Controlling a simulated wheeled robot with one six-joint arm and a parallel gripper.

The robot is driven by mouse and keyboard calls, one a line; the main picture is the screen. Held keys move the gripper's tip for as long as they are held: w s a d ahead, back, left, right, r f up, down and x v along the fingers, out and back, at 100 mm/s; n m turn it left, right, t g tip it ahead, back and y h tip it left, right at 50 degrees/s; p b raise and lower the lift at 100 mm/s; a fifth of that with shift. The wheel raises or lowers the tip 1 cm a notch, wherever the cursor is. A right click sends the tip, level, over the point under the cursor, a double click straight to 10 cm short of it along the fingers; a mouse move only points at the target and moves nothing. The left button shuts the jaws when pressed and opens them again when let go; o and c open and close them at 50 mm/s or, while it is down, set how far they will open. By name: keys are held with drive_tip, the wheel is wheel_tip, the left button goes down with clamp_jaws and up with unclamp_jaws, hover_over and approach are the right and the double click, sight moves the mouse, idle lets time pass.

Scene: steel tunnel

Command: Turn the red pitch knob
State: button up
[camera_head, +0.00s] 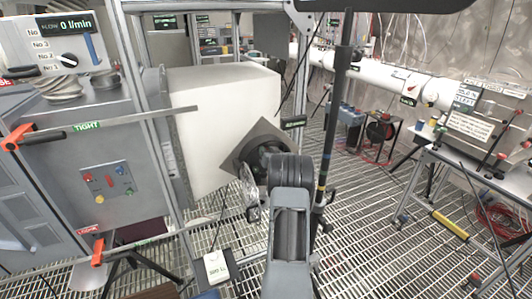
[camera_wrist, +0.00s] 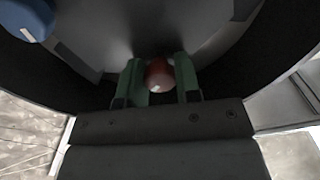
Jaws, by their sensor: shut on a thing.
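The red knob (camera_wrist: 159,75) shows in the wrist view, between the two green fingers of my gripper (camera_wrist: 160,84). The fingers are shut on it, one on its left side and one on its right. It sits against a dark grey surface. In the head view my gripper is hidden behind my arm's wrist, which is in front of a dark square plate (camera_head: 262,136) by the white box. The red knob cannot be made out there.
A blue knob (camera_wrist: 27,18) with a white mark is at the upper left of the wrist view. In the head view a large white box (camera_head: 215,110) stands behind my arm. A black upright pole (camera_head: 333,120) is close on the right. Grating floor (camera_head: 360,220) is open to the right.

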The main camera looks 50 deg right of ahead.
drive_tip(key=shift+c, duration=0.7)
drive_tip(key=shift+f+b, duration=0.1)
drive_tip(key=shift+b, duration=0.4)
drive_tip(key=n+b, duration=0.2)
drive_tip(key=b, duration=0.1)
drive_tip(key=shift+f, duration=0.2)
drive_tip(key=n+b, duration=0.3)
drive_tip(key=b, duration=0.2)
drive_tip(key=shift+r+n, duration=0.1)
drive_tip(key=shift+n, duration=0.3)
drive_tip(key=shift+r+n+b, duration=0.2)
drive_tip(key=shift+n+b, duration=0.8)
drive_tip(key=shift+b, duration=0.25)
drive_tip(key=shift+r, duration=0.1)
